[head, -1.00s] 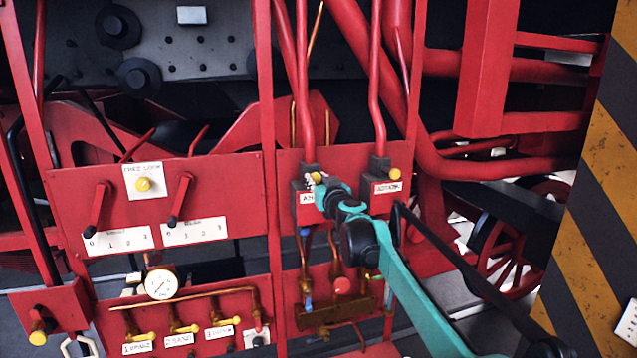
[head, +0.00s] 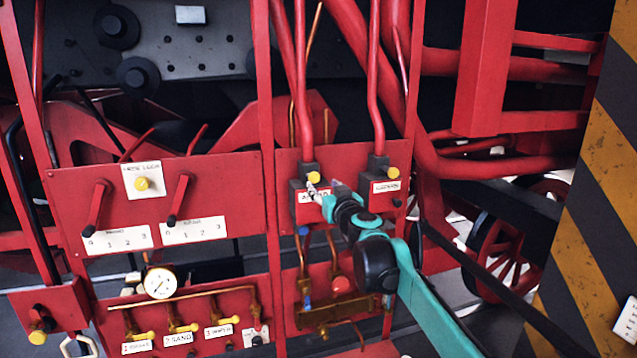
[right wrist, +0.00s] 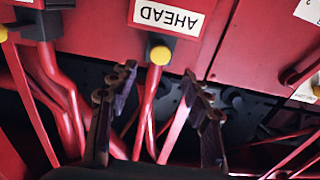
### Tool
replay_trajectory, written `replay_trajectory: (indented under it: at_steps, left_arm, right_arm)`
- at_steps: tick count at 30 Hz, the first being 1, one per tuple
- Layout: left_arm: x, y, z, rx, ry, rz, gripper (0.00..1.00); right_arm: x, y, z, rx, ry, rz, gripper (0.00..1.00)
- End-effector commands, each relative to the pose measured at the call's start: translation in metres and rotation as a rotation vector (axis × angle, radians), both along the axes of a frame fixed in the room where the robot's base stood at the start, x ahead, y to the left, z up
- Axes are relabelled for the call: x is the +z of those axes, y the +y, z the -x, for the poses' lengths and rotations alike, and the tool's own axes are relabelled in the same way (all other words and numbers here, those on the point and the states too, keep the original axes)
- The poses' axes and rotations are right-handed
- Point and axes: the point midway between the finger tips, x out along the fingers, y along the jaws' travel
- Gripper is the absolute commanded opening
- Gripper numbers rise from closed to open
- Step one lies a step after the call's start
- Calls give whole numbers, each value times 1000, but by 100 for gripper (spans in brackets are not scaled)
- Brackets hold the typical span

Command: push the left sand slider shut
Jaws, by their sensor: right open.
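The left sand slider is a grey block (head: 301,191) with a yellow knob (head: 314,177) and a white label, at the foot of a red pipe on the red panel. In the right wrist view the picture is upside down; its label reads AHEAD (right wrist: 168,17) and its yellow knob (right wrist: 160,54) shows near the top centre. My right gripper (head: 326,187) is open in front of this slider. In the right wrist view its two dark fingers (right wrist: 158,97) stand apart, with the knob beyond the gap between them. I see no contact. My left gripper is out of view.
A similar block with a yellow knob (head: 394,174) and its own label stands close to the right. Lever panel (head: 240,200) lies left, copper pipes and valves (head: 325,315) below. Red pipes rise above both sliders. A striped post (head: 590,200) stands far right.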

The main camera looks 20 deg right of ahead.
Motion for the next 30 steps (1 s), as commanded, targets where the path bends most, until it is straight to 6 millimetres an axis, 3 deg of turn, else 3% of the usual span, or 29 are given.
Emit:
replay_trajectory:
  at_steps: [3, 9, 25, 28, 30]
  left_arm:
    - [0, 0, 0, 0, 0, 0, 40]
    - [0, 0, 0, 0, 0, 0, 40]
    - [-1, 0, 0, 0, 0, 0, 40]
    - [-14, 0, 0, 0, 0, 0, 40]
    - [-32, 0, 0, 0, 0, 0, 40]
  right_arm:
    - [0, -1, 24, -1, 0, 0, 49]
    - [0, -2, 45, -1, 0, 0, 49]
    - [-2, -1, 50, 2, 1, 0, 49]
    - [-17, 7, 57, 22, 8, 0, 49]
    - [-39, 20, 68, 56, 22, 0, 49]
